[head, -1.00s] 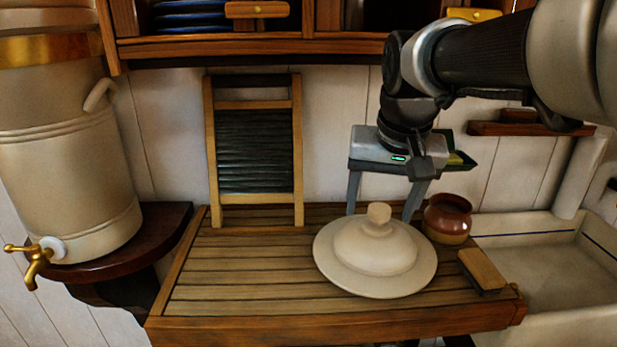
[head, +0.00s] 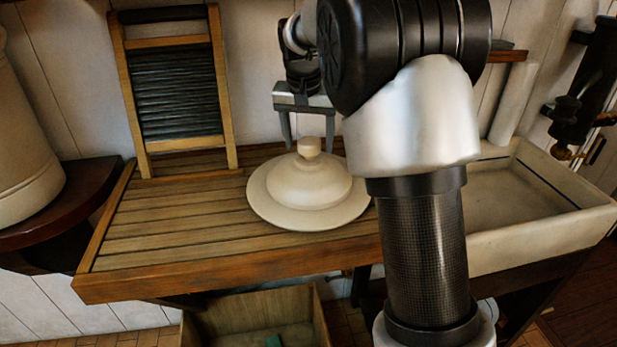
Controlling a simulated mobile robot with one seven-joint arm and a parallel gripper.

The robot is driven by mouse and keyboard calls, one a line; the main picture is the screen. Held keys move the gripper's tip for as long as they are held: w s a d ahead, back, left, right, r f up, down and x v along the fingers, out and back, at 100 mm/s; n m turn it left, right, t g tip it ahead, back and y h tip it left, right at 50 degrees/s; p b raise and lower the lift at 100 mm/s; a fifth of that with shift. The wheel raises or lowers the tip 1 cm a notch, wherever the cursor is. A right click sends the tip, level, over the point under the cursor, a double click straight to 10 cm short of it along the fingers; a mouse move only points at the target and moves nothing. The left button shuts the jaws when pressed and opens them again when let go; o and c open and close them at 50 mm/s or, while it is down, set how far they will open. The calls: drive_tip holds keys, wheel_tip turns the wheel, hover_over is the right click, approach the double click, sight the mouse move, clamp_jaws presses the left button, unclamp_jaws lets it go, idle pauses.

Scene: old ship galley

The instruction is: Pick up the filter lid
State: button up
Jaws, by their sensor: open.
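The filter lid (head: 308,190) is a cream, round, domed lid with a wide flat rim and a knob on top. It lies knob up on the slatted wooden draining board (head: 165,225), in the middle of the head view. My gripper (head: 308,143) is open, its two fingers pointing down on either side of the knob in the picture. Whether the fingers touch the knob cannot be told. My arm hides the board to the right of the lid.
A washboard (head: 180,95) leans on the wall at the back left. A cream container (head: 25,140) stands on a dark shelf (head: 75,195) at the left. A pale sink (head: 540,215) is at the right. The board's left part is clear.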

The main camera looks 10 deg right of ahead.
drive_tip(key=shift+w+d+f, duration=0.1)
drive_tip(key=shift+f, duration=0.45)
clamp_jaws()
drive_tip(key=shift+w+r, duration=0.1)
drive_tip(key=shift+r, duration=0.1)
